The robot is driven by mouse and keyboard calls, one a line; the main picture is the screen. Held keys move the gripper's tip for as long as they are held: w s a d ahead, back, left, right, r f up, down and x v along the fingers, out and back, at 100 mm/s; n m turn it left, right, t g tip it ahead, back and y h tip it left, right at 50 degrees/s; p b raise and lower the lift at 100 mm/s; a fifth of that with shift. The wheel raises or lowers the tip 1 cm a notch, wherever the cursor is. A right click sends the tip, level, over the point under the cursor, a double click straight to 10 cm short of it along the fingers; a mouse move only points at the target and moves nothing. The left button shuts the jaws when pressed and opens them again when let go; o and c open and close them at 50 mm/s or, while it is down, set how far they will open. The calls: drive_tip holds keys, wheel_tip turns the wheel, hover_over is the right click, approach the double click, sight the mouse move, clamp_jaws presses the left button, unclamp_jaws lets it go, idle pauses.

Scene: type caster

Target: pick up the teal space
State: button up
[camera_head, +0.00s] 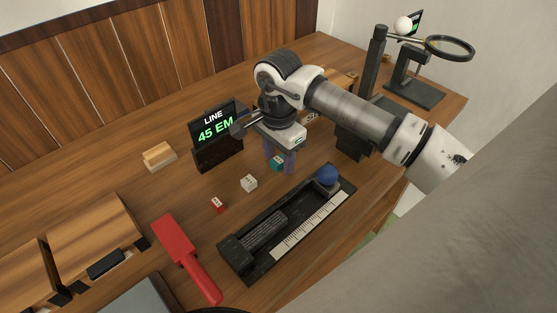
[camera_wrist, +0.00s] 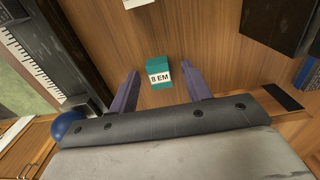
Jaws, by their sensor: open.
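The teal space (camera_wrist: 157,70) is a small teal block with a white label reading "8 EM". It lies on the wooden table, and in the head view (camera_head: 277,163) it shows just below my gripper (camera_head: 279,165), partly hidden by the fingers. In the wrist view my gripper (camera_wrist: 159,92) is open, with its two purple fingers apart. The teal block appears between them and slightly beyond the fingertips. Nothing is held. I cannot tell exactly how far the fingertips are above the table.
A white block (camera_head: 249,183) and a red block (camera_head: 218,205) lie to the left. A black composing tray (camera_head: 249,266) with a ruler and blue ball (camera_head: 327,175) is in front. A display (camera_head: 216,133) reading "LINE 45 EM" stands behind. A red paddle (camera_head: 176,239) lies front left.

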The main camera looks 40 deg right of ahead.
clamp_jaws()
drive_tip(key=shift+r, duration=0.1)
